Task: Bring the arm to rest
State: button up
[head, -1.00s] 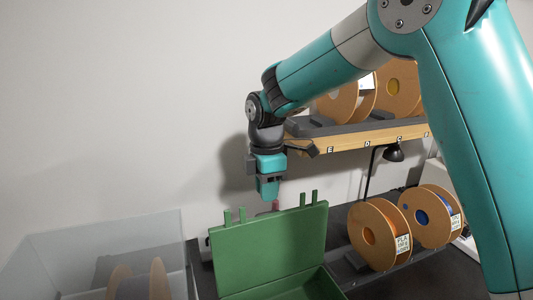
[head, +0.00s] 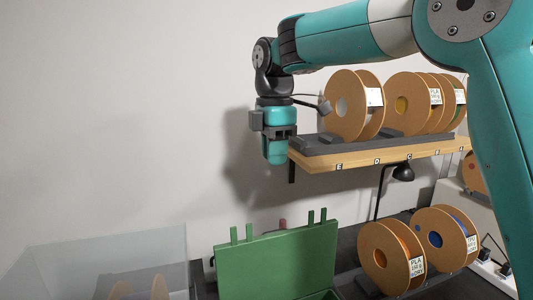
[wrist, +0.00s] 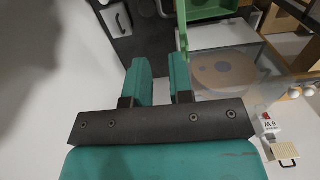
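My arm reaches in from the right in the head view, its upper link roughly level. My gripper (head: 276,153) hangs down at the left end of the shelf, above the green case, touching nothing that I can see. In the wrist view its two teal fingers (wrist: 161,80) stand apart with an empty gap between them. The green case (head: 280,262) stands below with its lid raised; its inside is mostly cut off by the frame edge.
A wooden shelf (head: 375,157) with several spools (head: 345,104) is just right of my gripper. A black lamp (head: 402,172) hangs under it. More spools (head: 385,258) stand lower right. A clear bin (head: 95,262) holding spools is lower left. The wall side at left is free.

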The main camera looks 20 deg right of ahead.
jog(key=s+a+f+m+y+b, duration=0.1)
jog(key=s+f+m, duration=0.2)
jog(key=s, duration=0.6)
jog(key=s+a+f+m+y+b, duration=0.1)
jog(key=s+f+m, duration=0.3)
jog(key=s, duration=0.5)
jog(key=s+a+f+m+y+b, duration=0.2)
jog(key=s+f+m, duration=0.2)
jog(key=s+f, duration=0.3)
jog(key=shift+s+f+b, duration=0.35)
jog(key=shift+s+b, duration=0.05)
jog(key=shift+s, duration=0.85)
jog(key=shift+o, duration=0.4)
